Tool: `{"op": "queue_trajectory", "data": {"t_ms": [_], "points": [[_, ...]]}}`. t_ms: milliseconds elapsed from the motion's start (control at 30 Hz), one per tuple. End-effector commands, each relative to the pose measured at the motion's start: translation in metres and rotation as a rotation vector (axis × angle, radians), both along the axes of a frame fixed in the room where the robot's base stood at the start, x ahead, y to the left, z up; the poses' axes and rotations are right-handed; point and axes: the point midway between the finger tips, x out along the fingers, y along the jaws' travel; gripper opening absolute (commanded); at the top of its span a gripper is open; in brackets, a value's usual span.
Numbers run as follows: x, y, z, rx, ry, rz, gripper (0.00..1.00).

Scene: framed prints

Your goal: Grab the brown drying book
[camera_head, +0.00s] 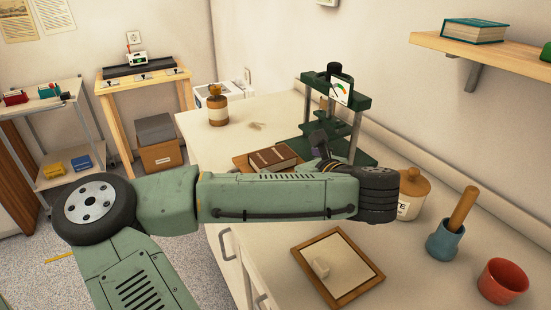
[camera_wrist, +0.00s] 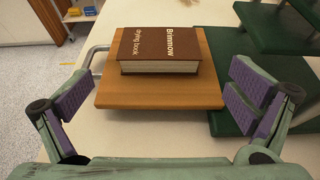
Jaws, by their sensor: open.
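The brown drying book (camera_wrist: 160,48) lies flat on a wooden board (camera_wrist: 160,95) on the counter. Its cover reads "Brimnow drying book" in the wrist view. The book also shows in the head view (camera_head: 275,158), partly hidden behind my arm. My gripper (camera_wrist: 155,95) is open and empty. Its purple-padded fingers are spread left and right of the board, with the book ahead between them and untouched. In the head view my gripper (camera_head: 322,148) is mostly hidden by my arm and wrist.
A green press (camera_head: 355,150) with a dial stands right of the book; its green base (camera_wrist: 240,120) is close to my right finger. A metal handle (camera_wrist: 93,60) is at the board's left.

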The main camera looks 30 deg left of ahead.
Motion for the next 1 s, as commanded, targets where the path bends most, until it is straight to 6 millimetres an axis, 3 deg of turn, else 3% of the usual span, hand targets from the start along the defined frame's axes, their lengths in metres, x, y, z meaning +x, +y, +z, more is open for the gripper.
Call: {"op": "queue_trajectory", "data": {"t_ms": [600, 900, 1000], "points": [[0.034, 0.062, -0.020, -0.002, -0.002, 0.000, 1.00], [0.037, 0.066, -0.024, -0.001, -0.004, -0.003, 1.00], [0.037, 0.066, -0.024, -0.002, -0.004, -0.003, 0.94]]}}
